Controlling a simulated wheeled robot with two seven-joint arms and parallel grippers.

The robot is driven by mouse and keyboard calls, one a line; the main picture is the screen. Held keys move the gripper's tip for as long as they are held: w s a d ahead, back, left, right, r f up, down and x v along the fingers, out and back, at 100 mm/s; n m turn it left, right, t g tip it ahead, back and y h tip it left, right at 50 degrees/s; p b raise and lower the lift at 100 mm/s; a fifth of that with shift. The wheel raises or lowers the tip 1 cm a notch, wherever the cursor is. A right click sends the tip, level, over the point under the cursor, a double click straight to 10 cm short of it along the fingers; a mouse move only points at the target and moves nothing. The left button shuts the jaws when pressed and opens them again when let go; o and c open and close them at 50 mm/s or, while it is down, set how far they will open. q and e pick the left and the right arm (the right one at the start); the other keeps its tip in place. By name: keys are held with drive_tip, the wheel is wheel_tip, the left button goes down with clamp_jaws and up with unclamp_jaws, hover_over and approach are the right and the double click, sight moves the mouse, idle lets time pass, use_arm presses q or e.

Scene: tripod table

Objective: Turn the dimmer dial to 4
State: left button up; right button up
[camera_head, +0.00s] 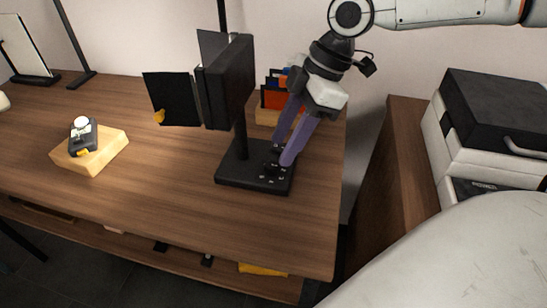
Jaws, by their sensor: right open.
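A black lamp-like stand with a flat black base (229,173) stands on the wooden table near its right end. The dimmer dial (271,168) is a small dark knob on the right part of that base, with small light marks near it. The dial's setting is too small to read. My right gripper (282,155) reaches down from the upper right, with its two purple fingers open. The fingertips are right at the dial and partly cover it. I cannot tell whether they touch it. My left gripper is not in view.
The stand's upright black panel (230,82) rises close left of my right gripper. Colourful items in a wooden holder (268,116) sit behind. A wooden block with a small device (83,135) lies at left. Black and white boxes (490,120) stand at right. The front middle table is clear.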

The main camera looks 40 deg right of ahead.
sight(272, 165)
drive_tip(key=b+x, duration=0.1)
drive_tip(key=x, duration=0.4)
drive_tip(key=shift+r, duration=0.1)
clamp_jaws()
